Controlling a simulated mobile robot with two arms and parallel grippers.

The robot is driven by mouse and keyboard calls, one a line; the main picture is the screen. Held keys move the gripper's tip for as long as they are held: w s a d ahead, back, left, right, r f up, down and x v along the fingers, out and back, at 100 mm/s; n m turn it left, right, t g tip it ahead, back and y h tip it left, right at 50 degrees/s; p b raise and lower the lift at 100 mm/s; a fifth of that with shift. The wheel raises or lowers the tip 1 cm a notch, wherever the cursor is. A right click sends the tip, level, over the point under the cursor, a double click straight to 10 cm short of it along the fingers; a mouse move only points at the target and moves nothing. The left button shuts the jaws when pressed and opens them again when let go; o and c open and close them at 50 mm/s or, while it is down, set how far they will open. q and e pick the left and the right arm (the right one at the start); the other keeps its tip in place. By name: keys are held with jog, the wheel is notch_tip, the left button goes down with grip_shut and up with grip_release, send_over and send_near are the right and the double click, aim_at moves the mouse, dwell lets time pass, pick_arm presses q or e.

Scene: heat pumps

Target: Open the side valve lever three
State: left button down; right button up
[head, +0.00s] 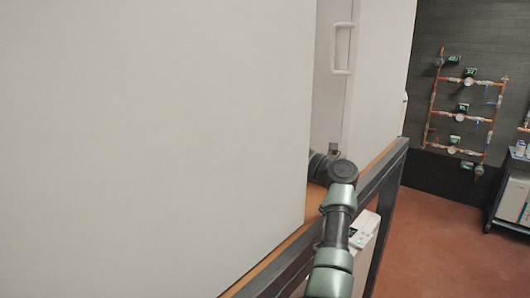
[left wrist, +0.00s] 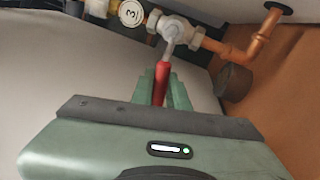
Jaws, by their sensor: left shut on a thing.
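In the left wrist view, my left gripper (left wrist: 163,88) is shut on the red-handled valve lever (left wrist: 161,74). The lever's grey stem runs up to a valve body (left wrist: 174,30) on the pipework. A round white tag marked 3 (left wrist: 130,13) sits just left of the valve. In the head view my left arm reaches behind the large white cabinet panel, so the left gripper and the lever are hidden there. My right gripper is in neither view.
A copper pipe (left wrist: 238,50) and a dark round part (left wrist: 234,82) lie right of the valve. In the head view, a white panel (head: 150,130) fills the left, beside a dark frame (head: 385,175). Pipes with gauges (head: 467,82) hang on the far wall; red floor (head: 430,240) is clear.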

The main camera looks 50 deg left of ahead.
pick_arm(q)
jog(key=shift+w+a+f+n+g+h+b, duration=0.15)
jog(key=shift+f+n+g+b, duration=0.2)
jog(key=shift+n+b, duration=0.85)
jog(key=shift+w+d+f+n+g+h+b, duration=0.15)
jog(key=shift+f+n+b, duration=0.5)
jog(key=shift+b, duration=1)
jog(key=shift+w+a+f+n+g+h+b, duration=0.1)
jog(key=shift+w+f+n+g+b, duration=0.15)
jog(key=shift+n+b, duration=1.05)
jog(key=c, duration=1.4)
grip_release()
jog(key=shift+a, duration=0.1)
jog(key=b+v, duration=0.1)
jog(key=v, duration=0.6)
jog(key=shift+d, duration=0.35)
jog(key=shift+f, duration=0.15)
